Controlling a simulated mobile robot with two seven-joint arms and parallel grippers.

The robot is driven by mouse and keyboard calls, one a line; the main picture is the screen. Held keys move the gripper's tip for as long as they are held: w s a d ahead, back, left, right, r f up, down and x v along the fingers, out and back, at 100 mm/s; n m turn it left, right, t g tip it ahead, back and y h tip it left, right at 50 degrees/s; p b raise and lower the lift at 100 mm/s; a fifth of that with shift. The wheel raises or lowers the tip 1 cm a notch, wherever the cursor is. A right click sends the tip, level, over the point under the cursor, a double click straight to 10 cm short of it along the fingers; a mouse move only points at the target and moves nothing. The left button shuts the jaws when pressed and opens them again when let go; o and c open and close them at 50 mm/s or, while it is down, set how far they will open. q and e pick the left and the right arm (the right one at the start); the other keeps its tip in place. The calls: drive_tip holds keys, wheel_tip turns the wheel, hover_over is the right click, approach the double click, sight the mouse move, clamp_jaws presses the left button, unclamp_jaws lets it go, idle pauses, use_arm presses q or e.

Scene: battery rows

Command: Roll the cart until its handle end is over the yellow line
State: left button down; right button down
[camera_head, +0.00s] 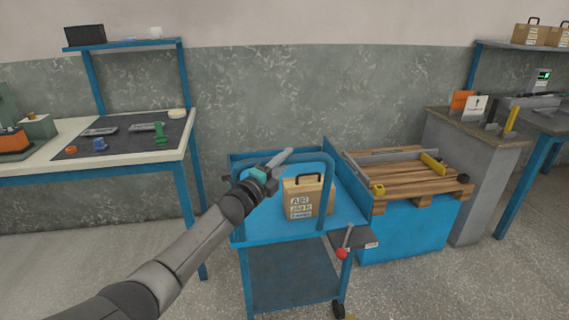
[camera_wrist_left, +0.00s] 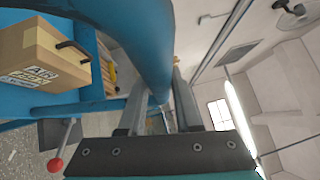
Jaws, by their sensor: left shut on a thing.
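The blue cart (camera_head: 292,277) stands in the middle of the head view, with its tubular blue handle (camera_head: 326,200) on the near side. My left gripper (camera_head: 274,169) is shut on the handle's top bar, towards its left part. In the left wrist view the handle bar (camera_wrist_left: 150,55) runs between the fingers of my left gripper (camera_wrist_left: 160,105). A cardboard box (camera_head: 306,197) with a black carrying handle rests on the cart's top, also seen in the left wrist view (camera_wrist_left: 42,57). No clear yellow line shows on the floor. My right gripper is out of view.
A blue crate-like stand (camera_head: 405,235) with a wooden pallet (camera_head: 405,177) is close to the cart's right. A red-knobbed lever (camera_head: 343,252) sits at the cart's right corner. A workbench (camera_head: 60,174) stands left, a grey cabinet (camera_head: 470,180) right. Floor (camera_head: 130,245) is open at lower left.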

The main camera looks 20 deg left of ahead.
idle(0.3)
use_arm(q)
drive_tip(key=c, duration=0.6)
unclamp_jaws()
drive_tip(key=shift+s+f, duration=0.1)
drive_tip(key=shift+s, duration=0.15)
drive_tip(key=p+v, duration=0.3)
drive_tip(key=v, duration=1.1)
drive_tip(key=shift+s+a+p, duration=0.15)
drive_tip(key=shift+s+p, duration=0.25)
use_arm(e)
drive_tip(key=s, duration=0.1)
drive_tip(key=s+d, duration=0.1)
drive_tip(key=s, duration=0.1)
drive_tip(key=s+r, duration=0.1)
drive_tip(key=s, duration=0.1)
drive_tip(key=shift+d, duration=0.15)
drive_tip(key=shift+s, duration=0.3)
